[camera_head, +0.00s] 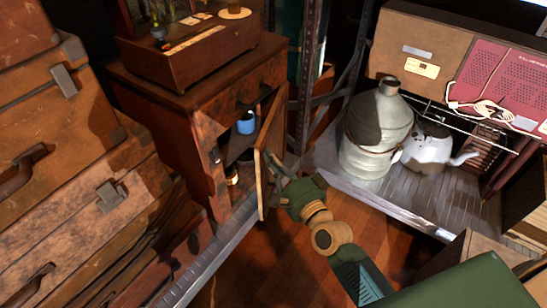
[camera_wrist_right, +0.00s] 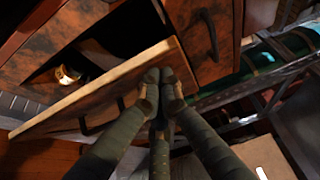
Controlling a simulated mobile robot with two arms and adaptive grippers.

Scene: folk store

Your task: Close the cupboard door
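The wooden cupboard (camera_head: 190,130) stands at the upper middle of the head view. Its door (camera_head: 263,175) stands open, seen nearly edge-on, and the shelf inside is visible. In the right wrist view the door (camera_wrist_right: 105,97) runs diagonally, with its dark handle (camera_wrist_right: 100,122) on the outer face. My left gripper is not in view.
A blue container (camera_head: 246,123) sits inside the cupboard. Old suitcases (camera_head: 70,190) are stacked at the left. A metal shelf (camera_head: 410,200) with a large can (camera_head: 375,130) and a white kettle (camera_head: 427,150) stands at the right. Wooden floor (camera_head: 255,265) shows in front.

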